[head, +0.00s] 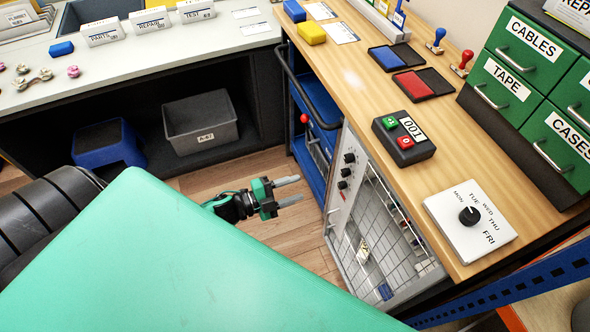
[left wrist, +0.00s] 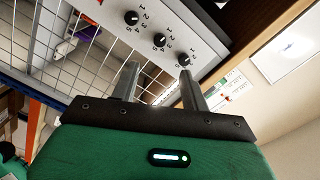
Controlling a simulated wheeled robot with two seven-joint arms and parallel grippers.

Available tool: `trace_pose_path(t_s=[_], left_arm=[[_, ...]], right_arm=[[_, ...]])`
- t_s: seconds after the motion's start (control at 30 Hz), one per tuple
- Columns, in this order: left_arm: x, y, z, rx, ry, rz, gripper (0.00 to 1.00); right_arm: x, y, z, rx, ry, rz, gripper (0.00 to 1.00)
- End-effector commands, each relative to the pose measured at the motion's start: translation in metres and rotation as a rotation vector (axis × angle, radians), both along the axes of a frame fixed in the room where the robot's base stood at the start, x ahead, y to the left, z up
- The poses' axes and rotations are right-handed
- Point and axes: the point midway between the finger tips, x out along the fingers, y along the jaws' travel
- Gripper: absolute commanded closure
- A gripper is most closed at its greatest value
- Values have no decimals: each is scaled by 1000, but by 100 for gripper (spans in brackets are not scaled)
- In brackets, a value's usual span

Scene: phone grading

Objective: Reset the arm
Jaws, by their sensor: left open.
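My left gripper (head: 289,191) is open and empty in the head view, over the floor in front of the wooden workbench. Its fingers point right, toward a wire-fronted unit with black knobs (head: 345,171) under the bench. In the left wrist view the two fingers (left wrist: 158,84) stand apart with nothing between them. The knob panel (left wrist: 160,38) and wire grid show beyond the fingertips. Part of my left arm is hidden behind the large green surface in the foreground. My right gripper is not in view.
The wooden bench (head: 375,95) holds a dial panel (head: 470,219), a two-button box (head: 404,137), ink pads and green drawers (head: 545,80). Wood floor is clear around the gripper.

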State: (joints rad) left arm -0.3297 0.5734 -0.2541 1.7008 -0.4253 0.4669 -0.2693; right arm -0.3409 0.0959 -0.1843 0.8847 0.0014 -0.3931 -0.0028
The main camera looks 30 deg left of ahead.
Motion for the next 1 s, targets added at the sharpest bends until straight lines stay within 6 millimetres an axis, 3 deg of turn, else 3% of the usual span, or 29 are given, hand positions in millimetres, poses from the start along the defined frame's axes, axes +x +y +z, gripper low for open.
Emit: trace_pose_path(t_s=[0.37,0.47,0.57,0.67,0.77,0.87,1.0], left_arm=[[0,0,-1,0,3,2,54],[1,6,-15,-9,43,38,54],[1,23,-54,-34,159,137,54],[-12,46,-117,-73,339,287,54],[-42,65,-186,-116,543,450,54],[-86,74,-249,-156,743,603,54],[-165,70,-321,-198,1015,795,54]], right_arm=[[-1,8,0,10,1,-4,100],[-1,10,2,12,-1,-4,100],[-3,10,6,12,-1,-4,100],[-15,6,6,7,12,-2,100],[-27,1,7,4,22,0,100],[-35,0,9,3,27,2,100],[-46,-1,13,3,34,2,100]])
